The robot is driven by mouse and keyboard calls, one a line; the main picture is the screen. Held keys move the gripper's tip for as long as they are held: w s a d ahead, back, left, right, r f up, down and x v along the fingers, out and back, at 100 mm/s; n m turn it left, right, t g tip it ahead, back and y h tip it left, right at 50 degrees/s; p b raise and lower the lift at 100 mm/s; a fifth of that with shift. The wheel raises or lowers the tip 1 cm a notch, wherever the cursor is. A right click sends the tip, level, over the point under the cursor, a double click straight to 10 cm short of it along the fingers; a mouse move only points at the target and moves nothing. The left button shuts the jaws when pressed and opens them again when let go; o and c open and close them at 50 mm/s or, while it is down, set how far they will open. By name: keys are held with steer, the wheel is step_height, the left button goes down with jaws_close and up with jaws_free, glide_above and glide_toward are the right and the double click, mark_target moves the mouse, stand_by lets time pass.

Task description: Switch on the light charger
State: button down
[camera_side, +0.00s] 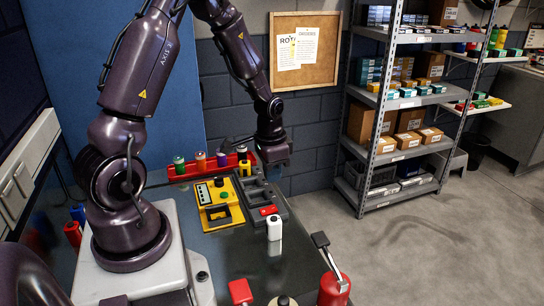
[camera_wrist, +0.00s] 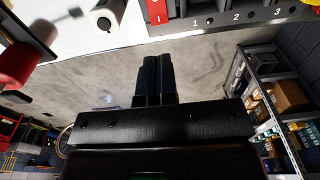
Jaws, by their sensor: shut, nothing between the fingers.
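A dark grey unit with several numbered bays (camera_side: 256,188), seemingly the light charger, lies on the bench. Its edge with the numbers 1, 2 and 3 shows at the top of the wrist view (camera_wrist: 222,20). A red part (camera_side: 268,210) sits at its near end. In the wrist view a red switch with a white mark (camera_wrist: 158,16) is beside number 1, cut by the frame edge. I cannot tell its position. My gripper (camera_wrist: 158,62) is shut and empty, its fingertips appearing just below the switch. In the side view my gripper (camera_side: 275,158) is dark and small over the unit's far end.
A yellow device (camera_side: 219,220) lies left of the grey unit. A red rack (camera_side: 186,175) with several canisters is behind. A white bottle (camera_side: 274,229) stands near the unit's near end. A red bottle (camera_side: 333,290) is at the front. A shelf (camera_side: 385,110) stands to the right.

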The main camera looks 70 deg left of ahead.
step_height(320, 180, up, 5)
glide_above(275, 207)
steer(key=shift+s, duration=0.45)
steer(key=shift+s+t, duration=0.4)
steer(key=shift+s, duration=0.2)
steer(key=f, duration=0.4)
steer(key=w+f, duration=0.1)
steer(key=f, duration=0.8)
steer(key=shift+w+f, duration=0.35)
steer(key=shift+f, duration=0.05)
